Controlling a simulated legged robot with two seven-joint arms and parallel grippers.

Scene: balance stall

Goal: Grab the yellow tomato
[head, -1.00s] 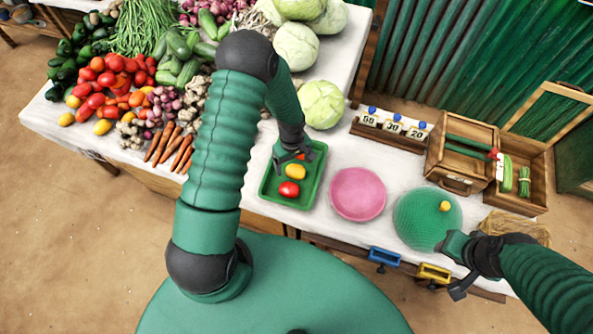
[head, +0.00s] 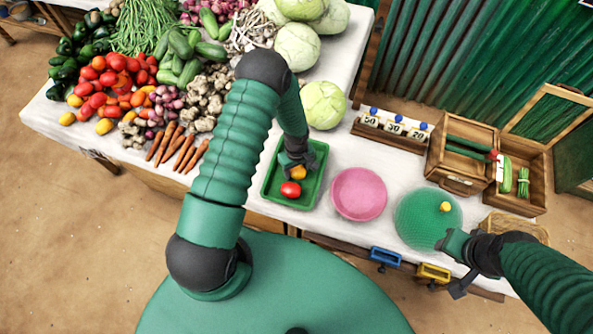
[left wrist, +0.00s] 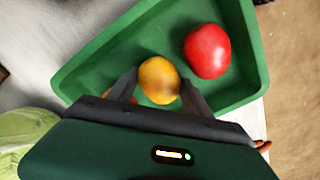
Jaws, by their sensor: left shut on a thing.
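The yellow tomato (head: 298,173) is in the green tray (head: 313,188). It also shows in the left wrist view (left wrist: 159,78), between the two dark fingers. My left gripper (head: 294,164) reaches down into the tray and is shut on the yellow tomato. A red tomato (head: 290,190) lies in the tray on the near side, apart from the fingers; it shows in the left wrist view (left wrist: 207,51). Another orange-red thing (left wrist: 122,93) is mostly hidden behind a finger. My right gripper (head: 452,268) is beside the green dome at the right; its jaw opening is unclear.
A pink bowl (head: 359,194) stands just right of the tray. A green mesh dome (head: 427,219) with a yellow knob is farther right. Vegetable piles fill the table's left; a cabbage (head: 323,105) sits behind the tray. Number cards (head: 394,128) and a wooden box (head: 460,157) stand at the back.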

